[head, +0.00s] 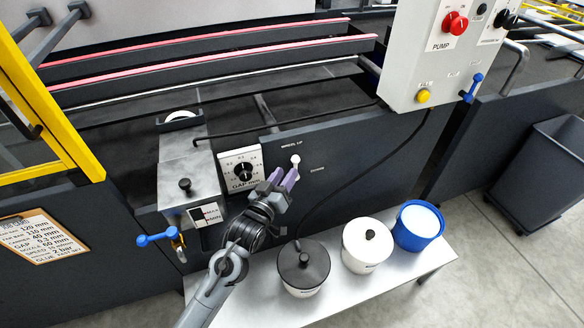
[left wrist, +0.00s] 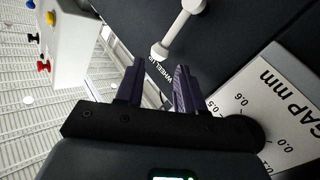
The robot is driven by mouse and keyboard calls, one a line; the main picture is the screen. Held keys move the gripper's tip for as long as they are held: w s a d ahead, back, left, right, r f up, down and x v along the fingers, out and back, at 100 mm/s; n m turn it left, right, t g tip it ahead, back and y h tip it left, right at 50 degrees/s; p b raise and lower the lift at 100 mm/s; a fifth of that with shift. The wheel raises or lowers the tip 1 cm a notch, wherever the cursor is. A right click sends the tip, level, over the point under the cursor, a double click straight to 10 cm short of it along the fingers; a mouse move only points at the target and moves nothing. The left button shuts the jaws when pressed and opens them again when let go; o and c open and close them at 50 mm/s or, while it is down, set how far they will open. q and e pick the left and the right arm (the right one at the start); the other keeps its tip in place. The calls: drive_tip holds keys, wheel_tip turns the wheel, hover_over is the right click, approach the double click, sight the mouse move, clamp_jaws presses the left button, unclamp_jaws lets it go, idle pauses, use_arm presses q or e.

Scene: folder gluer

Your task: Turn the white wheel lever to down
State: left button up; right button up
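The white wheel lever (head: 295,161) is on the dark machine side panel, between a "WHEEL UP" label above and a "DOWN" label at its lower right. Its rounded end is near the "WHEEL UP" label; its lower part is partly hidden by my gripper. In the left wrist view the lever (left wrist: 178,30) is a white rod with a knob at each end, beyond the fingertips. My left gripper (head: 284,179) is just below the lever, with its two purple fingers (left wrist: 157,78) apart and nothing between them. My right gripper is not in view.
A gap dial (head: 243,171) is close on the left of my gripper. Below stands a bench with a dark-lidded pot (head: 303,265), a white pot (head: 366,247) and a blue bucket (head: 418,226). A control box (head: 428,85) is at upper right, with a black cable across the panel.

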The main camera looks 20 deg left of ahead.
sight(294, 163)
use_arm(q)
drive_tip(key=shift+w+d+b, duration=0.2)
drive_tip(key=shift+w+b, duration=0.55)
drive_tip(key=shift+w, duration=1.8)
clamp_jaws()
